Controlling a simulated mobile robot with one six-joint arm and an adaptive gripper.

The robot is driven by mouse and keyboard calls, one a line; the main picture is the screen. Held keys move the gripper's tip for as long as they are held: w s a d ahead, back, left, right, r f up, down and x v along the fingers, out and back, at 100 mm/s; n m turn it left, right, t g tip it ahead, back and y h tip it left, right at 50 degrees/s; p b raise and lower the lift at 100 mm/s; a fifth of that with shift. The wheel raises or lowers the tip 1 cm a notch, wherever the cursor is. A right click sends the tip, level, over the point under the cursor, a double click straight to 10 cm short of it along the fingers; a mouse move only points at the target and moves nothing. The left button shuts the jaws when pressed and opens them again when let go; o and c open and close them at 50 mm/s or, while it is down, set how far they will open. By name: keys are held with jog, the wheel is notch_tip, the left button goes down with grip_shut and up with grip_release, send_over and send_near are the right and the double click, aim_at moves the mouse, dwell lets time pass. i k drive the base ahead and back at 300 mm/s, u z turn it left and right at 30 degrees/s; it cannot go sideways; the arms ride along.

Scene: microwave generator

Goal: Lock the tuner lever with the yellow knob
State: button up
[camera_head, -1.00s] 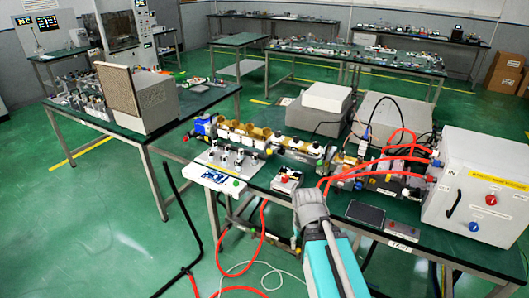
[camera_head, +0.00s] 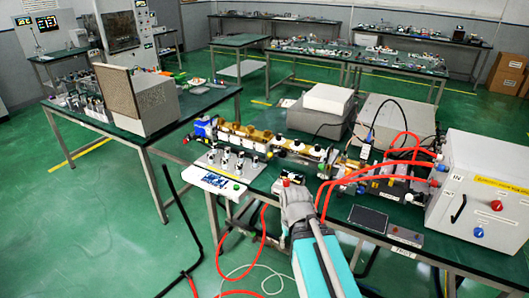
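A waveguide line with gold-coloured sections (camera_head: 242,136) lies along the front table, with a blue end piece (camera_head: 202,128) at its left. A white plate (camera_head: 222,182) with several upright metal parts stands in front of it. My gripper (camera_head: 291,184) is at the table's front edge, right of the white plate and in front of the waveguide line.
Red hoses (camera_head: 360,172) run from the waveguide line to a white cabinet (camera_head: 480,190) on the right and hang below the table near my arm. A dark flat pad (camera_head: 369,219) lies right of my arm. Grey boxes (camera_head: 318,121) stand behind the line.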

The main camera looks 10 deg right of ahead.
aim_at(270, 154)
jog(key=i, duration=0.9)
jog(key=z, duration=0.05)
